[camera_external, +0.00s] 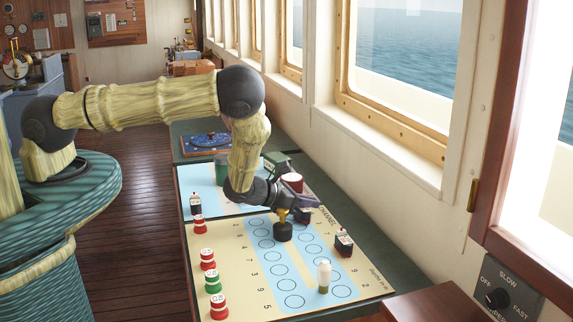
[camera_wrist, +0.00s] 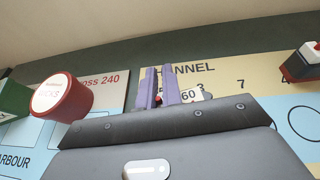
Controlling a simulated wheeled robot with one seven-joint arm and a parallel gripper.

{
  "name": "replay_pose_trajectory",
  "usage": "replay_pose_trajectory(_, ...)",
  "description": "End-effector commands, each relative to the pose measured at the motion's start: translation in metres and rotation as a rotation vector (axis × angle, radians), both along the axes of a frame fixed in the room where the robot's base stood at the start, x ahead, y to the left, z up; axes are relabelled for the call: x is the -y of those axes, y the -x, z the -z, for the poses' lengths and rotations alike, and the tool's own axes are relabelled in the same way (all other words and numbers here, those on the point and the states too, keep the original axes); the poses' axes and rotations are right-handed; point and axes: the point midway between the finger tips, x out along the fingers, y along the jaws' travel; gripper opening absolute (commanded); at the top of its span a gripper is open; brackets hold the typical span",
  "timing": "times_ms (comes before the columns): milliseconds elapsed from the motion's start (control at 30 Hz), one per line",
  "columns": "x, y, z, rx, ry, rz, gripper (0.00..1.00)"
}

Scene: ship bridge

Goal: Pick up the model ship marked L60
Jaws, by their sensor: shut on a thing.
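The model ship marked 60 (camera_wrist: 188,96) shows in the wrist view as a small pale tag and a bit of red at the purple fingers of my gripper (camera_wrist: 160,86). The rest of it is hidden behind the gripper body, and the letter before 60 cannot be read. In the external view my gripper (camera_external: 308,202) is low over the far right part of the chart board, with the small dark ship (camera_external: 303,215) at its fingers. The gripper is shut on this ship. I cannot tell whether the ship is clear of the board.
Another model ship (camera_external: 344,242) stands to the right, and one (camera_external: 195,203) at the left edge. A red drum (camera_external: 292,182) and a green block (camera_external: 277,161) are close behind my gripper.

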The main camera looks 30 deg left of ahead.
Motion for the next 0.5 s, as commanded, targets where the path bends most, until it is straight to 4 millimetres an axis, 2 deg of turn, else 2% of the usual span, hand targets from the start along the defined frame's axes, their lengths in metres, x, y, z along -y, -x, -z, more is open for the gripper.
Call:
replay_pose_trajectory(167, 0.0, 0.001, -0.017, -0.001, -0.002, 0.001, 0.0)
replay_pose_trajectory(500, 0.0, 0.001, -0.075, -0.001, 0.001, -0.001, 0.0)
